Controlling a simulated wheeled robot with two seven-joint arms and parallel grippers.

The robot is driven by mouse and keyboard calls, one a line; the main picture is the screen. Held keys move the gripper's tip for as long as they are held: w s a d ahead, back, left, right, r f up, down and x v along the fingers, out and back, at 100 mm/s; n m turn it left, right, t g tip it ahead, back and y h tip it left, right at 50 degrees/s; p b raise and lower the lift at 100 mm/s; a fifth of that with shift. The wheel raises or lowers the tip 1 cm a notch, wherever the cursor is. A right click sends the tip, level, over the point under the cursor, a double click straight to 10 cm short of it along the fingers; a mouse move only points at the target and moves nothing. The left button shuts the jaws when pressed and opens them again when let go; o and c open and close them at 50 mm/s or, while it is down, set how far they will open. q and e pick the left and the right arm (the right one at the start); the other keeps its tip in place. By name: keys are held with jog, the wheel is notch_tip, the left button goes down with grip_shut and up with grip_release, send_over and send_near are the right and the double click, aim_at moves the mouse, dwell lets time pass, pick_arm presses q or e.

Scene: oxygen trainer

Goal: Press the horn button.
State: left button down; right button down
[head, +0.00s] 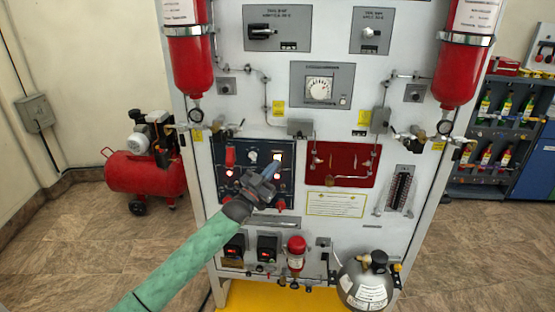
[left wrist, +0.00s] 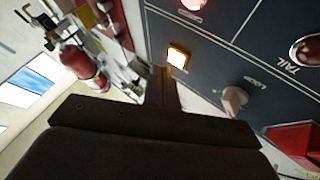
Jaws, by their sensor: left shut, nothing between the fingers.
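A dark blue switch panel (head: 240,190) sits at the left of the white trainer board. A small square lit button (head: 277,157) is at its upper right; it also shows in the left wrist view (left wrist: 178,57), glowing white with an orange edge. No horn label is readable, so I cannot confirm that it is the horn button. My left gripper (head: 271,168) is shut and empty, pointing at this button. In the left wrist view its fingertips (left wrist: 164,73) are right beside the button's lower edge; whether they touch is unclear. My right gripper is not in view.
A grey knob (left wrist: 233,99) and a red lamp marked TAIL (left wrist: 305,50) are near the fingers. A red switch cover (head: 230,157) is at the panel's left. Two red cylinders (head: 190,65) (head: 460,70) flank the board. A red compressor (head: 143,174) stands left.

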pick_arm(q)
jog(key=shift+w+b, duration=0.3)
dwell(0.4)
jog(key=shift+w, duration=0.15)
dwell(0.4)
jog(key=shift+w+b, duration=0.3)
jog(key=shift+w, duration=0.05)
dwell(0.3)
jog(key=shift+s, duration=0.1)
dwell(0.3)
jog(key=shift+s, duration=0.7)
